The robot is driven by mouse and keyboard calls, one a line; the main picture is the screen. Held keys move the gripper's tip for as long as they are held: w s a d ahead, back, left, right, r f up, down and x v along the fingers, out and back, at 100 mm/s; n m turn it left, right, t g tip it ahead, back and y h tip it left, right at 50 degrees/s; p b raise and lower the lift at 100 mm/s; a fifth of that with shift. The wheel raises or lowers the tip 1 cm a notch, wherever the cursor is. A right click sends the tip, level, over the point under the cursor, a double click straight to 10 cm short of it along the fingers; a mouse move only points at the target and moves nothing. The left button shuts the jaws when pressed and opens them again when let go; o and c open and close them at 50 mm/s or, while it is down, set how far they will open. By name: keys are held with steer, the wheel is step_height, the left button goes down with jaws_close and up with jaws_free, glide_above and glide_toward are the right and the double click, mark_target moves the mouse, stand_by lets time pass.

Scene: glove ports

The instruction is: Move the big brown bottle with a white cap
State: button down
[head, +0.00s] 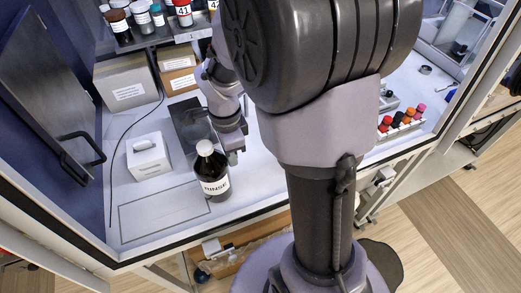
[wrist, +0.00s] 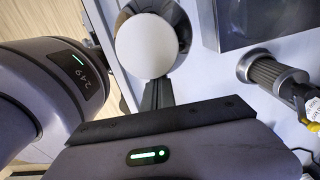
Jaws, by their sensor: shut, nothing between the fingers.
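The big brown bottle (head: 213,181) stands upright on the white bench near the front edge, with a white label on its body. Its white cap (head: 205,147) faces up. In the wrist view the round white cap (wrist: 146,46) fills the top middle, with the dark bottle shoulder (wrist: 178,12) around it. My gripper (head: 234,157) is just right of the bottle's neck in the head view. In the wrist view my gripper's fingers (wrist: 157,94) are together, right beside the cap and empty. Whether they touch the bottle cannot be told.
A thin rectangular outline (head: 122,222) is marked on the bench left of the bottle. A white box with a handle (head: 148,160) stands behind it. A dark flat device (head: 188,118) lies behind the bottle. A shelf (head: 160,39) holds several bottles. A dark door (head: 45,90) stands at left.

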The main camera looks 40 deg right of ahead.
steer(key=w+a+b, duration=0.1)
steer(key=w+a, duration=0.1)
steer(key=a, duration=0.9)
steer(key=w+a+b, duration=0.1)
steer(key=w+a, duration=0.2)
steer(key=a, duration=0.8)
steer(key=shift+w+a, duration=0.25)
steer(key=shift+w, duration=0.05)
